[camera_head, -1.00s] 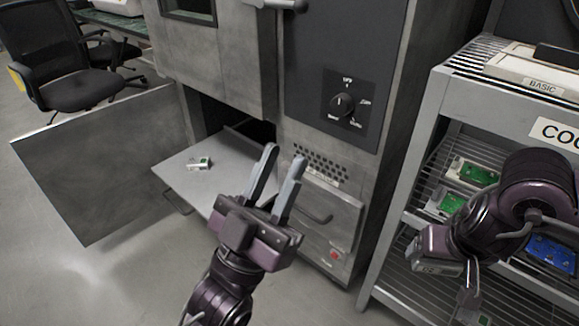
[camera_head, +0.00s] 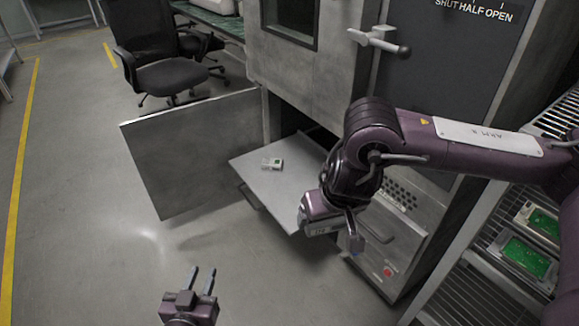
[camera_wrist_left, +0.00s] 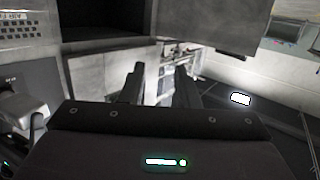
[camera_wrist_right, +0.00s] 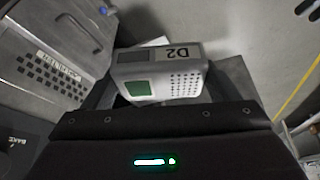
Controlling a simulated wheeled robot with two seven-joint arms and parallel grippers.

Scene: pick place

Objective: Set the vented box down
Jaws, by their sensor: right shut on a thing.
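The vented box (camera_wrist_right: 185,88) is grey with rows of small holes, a green panel and a "D2" label, seen in the right wrist view. It sits between the fingers of my right gripper (camera_wrist_right: 165,92), which is shut on it. In the head view my right gripper (camera_head: 335,218) is over the near right part of a pulled-out grey shelf (camera_head: 285,195); the arm hides much of that area. I cannot tell whether the box touches the shelf. My left gripper (camera_head: 202,282) is open and empty, low over the floor; its fingers also show in the left wrist view (camera_wrist_left: 160,88).
A small white-and-green item (camera_head: 272,163) lies on the far left of the shelf. An open grey door panel (camera_head: 195,150) stands left of it. A rack with green boards (camera_head: 525,255) is at right. An office chair (camera_head: 158,55) stands behind. Floor at left is clear.

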